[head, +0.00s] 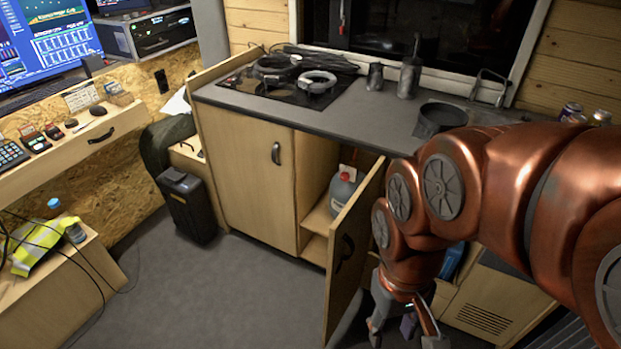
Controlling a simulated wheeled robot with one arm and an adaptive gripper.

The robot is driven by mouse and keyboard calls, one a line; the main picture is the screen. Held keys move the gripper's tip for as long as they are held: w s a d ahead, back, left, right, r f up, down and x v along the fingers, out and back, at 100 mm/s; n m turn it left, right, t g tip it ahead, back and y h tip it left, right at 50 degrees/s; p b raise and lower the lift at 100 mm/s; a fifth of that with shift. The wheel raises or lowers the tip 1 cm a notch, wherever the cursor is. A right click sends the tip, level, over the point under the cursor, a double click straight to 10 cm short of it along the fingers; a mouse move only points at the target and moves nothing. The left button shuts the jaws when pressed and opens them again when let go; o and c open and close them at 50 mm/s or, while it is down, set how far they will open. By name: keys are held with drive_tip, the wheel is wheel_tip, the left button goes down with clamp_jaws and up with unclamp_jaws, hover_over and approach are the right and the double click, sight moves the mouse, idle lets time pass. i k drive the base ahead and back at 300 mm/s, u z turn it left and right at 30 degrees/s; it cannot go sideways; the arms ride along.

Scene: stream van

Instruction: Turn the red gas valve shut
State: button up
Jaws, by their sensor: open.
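A grey gas bottle (343,191) stands on a shelf inside the open kitchen cabinet. The small red valve (345,175) shows at its top, and its exact turn position is too small to tell. The open cabinet door (341,288) hides the bottle's right side. My gripper (404,338) hangs low at the bottom of the head view, right of the open door and outside the cabinet. Its fingers are apart with nothing seen between them, and their tips are near the picture's lower edge. It is well apart from the valve, with the door between them.
The closed cabinet door (250,185) is left of the opening. The grey worktop (300,115) above carries a hob (288,85) with cables and a dark pot (440,118). The floor (225,295) in front is clear.

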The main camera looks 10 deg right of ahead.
sight(344, 176)
drive_tip(key=u, duration=2.75)
drive_tip(key=i, duration=0.7)
drive_tip(key=z, duration=2.3)
